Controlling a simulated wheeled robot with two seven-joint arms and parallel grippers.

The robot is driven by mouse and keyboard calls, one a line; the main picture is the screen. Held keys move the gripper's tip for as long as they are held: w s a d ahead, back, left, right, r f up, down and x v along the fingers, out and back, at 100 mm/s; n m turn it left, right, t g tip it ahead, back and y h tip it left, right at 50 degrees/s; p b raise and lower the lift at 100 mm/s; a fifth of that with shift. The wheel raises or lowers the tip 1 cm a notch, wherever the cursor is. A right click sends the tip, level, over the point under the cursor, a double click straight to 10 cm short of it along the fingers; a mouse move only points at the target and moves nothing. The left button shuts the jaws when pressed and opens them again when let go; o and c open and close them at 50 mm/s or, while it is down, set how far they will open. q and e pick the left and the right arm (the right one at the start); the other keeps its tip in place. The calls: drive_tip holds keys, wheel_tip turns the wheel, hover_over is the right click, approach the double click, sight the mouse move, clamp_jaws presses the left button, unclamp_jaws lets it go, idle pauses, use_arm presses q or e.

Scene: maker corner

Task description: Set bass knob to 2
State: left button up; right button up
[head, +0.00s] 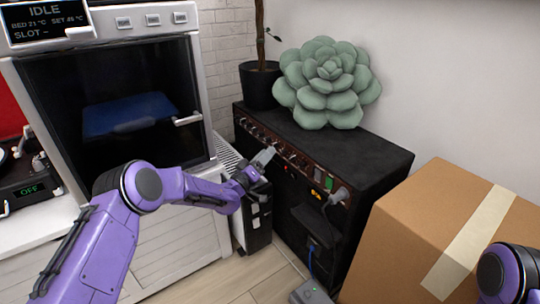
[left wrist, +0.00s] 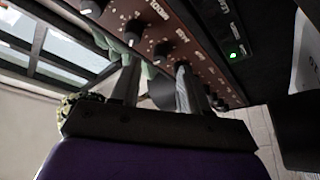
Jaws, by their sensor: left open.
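The amplifier (head: 358,150) is a black box with a brown control panel (head: 290,152) along its upper front edge, carrying a row of small dark knobs. My left gripper (head: 264,157) is at this panel, open, with its fingers pointing toward the knobs. In the left wrist view the two fingers of the left gripper (left wrist: 156,75) stand apart below the panel (left wrist: 172,22). A black knob (left wrist: 162,50) shows in the gap near the fingertips; I cannot tell whether they touch it. The labels are too small and blurred to tell which knob is bass. My right gripper is out of view.
A green succulent (head: 328,85) and a dark plant pot (head: 260,85) are on the amplifier. A grey plug (head: 338,195) sticks out at the panel's right end. A cardboard box (head: 420,225) stands at right. A printer cabinet (head: 110,90) stands at left.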

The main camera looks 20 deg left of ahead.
sight(275, 145)
use_arm(q)
drive_tip(key=shift+b+x, duration=0.3)
drive_tip(key=shift+x, duration=1.1)
clamp_jaws()
drive_tip(key=shift+r, duration=0.1)
